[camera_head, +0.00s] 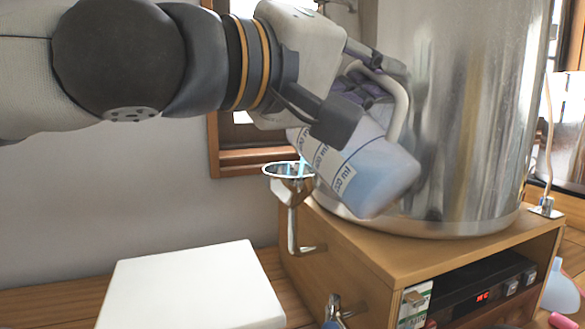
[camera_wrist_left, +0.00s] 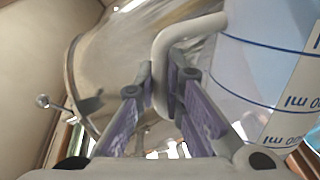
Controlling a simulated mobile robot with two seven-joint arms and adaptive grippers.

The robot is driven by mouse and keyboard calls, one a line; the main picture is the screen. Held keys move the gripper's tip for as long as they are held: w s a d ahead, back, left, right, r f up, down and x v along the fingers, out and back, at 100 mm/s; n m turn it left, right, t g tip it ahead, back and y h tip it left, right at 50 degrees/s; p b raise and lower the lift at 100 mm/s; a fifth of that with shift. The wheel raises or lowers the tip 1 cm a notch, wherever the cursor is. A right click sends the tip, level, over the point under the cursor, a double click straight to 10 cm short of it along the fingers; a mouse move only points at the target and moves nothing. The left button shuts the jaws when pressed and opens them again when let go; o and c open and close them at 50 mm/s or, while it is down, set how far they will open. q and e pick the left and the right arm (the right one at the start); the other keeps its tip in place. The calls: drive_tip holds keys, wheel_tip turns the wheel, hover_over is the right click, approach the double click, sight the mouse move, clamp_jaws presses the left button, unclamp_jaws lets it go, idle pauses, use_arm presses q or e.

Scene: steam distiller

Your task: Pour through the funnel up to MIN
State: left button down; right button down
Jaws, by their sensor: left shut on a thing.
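My left gripper (camera_head: 357,92) is shut on the handle (camera_head: 397,110) of a translucent measuring jug (camera_head: 375,178). The handle also shows between the fingers in the left wrist view (camera_wrist_left: 165,60). The jug is strongly tilted, its mouth end at upper left and its base at lower right, with bluish liquid inside. A thin light-blue streak shows at the metal funnel (camera_head: 289,171), just below the jug's mouth end. The funnel tops a bent metal pipe (camera_head: 292,232) beside the wooden housing. My right gripper is out of view.
A large shiny steel vessel (camera_head: 465,100) stands on the wooden housing (camera_head: 350,255), close behind the jug. A dark unit with a red display (camera_head: 482,297) sits inside the housing. A white slab (camera_head: 195,290) lies at lower left. A small metal tap (camera_head: 335,308) is in front.

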sight(350, 61)
use_arm(q)
drive_tip(key=shift+w+a+r+n, duration=0.3)
drive_tip(key=shift+w+r+n, duration=0.15)
drive_tip(key=shift+r+n, duration=0.15)
drive_tip(key=shift+w+a+r+n, duration=0.3)
drive_tip(key=shift+w+r+n, duration=0.15)
drive_tip(key=shift+r+n, duration=0.1)
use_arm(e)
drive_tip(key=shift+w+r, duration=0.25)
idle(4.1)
